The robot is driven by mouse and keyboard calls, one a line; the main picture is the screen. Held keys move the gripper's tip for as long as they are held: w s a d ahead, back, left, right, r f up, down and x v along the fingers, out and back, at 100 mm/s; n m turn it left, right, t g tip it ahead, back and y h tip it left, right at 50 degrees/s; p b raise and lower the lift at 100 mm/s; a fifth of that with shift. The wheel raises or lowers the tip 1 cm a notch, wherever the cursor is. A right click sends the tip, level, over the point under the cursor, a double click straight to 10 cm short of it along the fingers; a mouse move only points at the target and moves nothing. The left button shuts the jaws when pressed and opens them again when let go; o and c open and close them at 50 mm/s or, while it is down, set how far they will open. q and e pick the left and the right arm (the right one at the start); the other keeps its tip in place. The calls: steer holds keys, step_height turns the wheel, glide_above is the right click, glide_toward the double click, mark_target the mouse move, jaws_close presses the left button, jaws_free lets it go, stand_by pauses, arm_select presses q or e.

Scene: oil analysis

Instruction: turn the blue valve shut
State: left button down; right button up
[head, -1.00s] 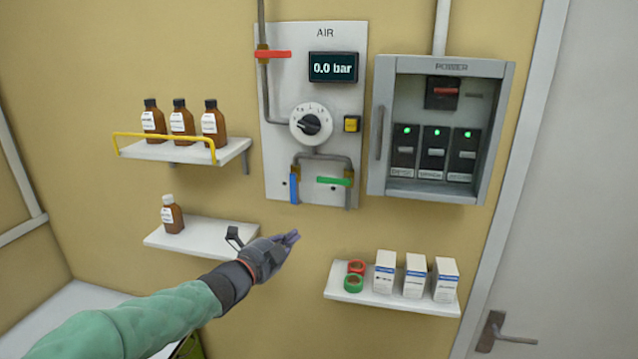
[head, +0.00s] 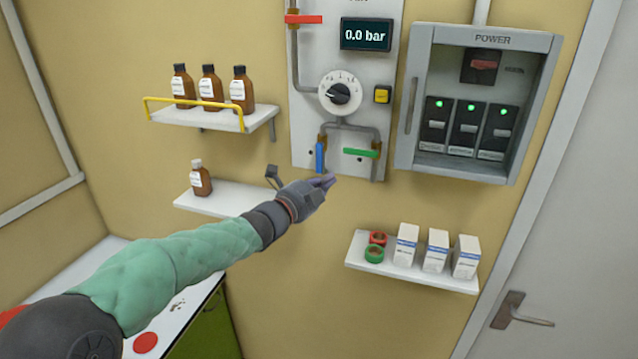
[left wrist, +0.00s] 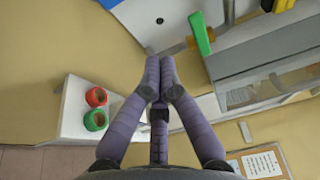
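The blue valve (head: 320,158) is at the lower left of the AIR panel (head: 307,108). Its handle hangs straight down, in line with its pipe. My left gripper (head: 329,181) is just below the blue handle in the head view, with its fingers pointing right; a gap to the handle cannot be judged. In the left wrist view, the fingertips of this gripper (left wrist: 160,65) meet with nothing seen between them. My right gripper is in neither view.
A green valve handle (head: 361,152) lies level right of the blue one; it also shows in the left wrist view (left wrist: 200,33). A red handle (head: 305,18) and a dial (head: 340,91) are above. The power box (head: 474,104) and shelves (head: 411,268) flank the space.

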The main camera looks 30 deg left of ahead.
mark_target(320, 158)
arm_select(q)
steer(key=w+a+p, duration=0.1)
steer(key=w, duration=0.1)
steer(key=w+a+p, duration=0.2)
steer(key=shift+w+a, duration=0.15)
steer(key=shift+w, duration=0.25)
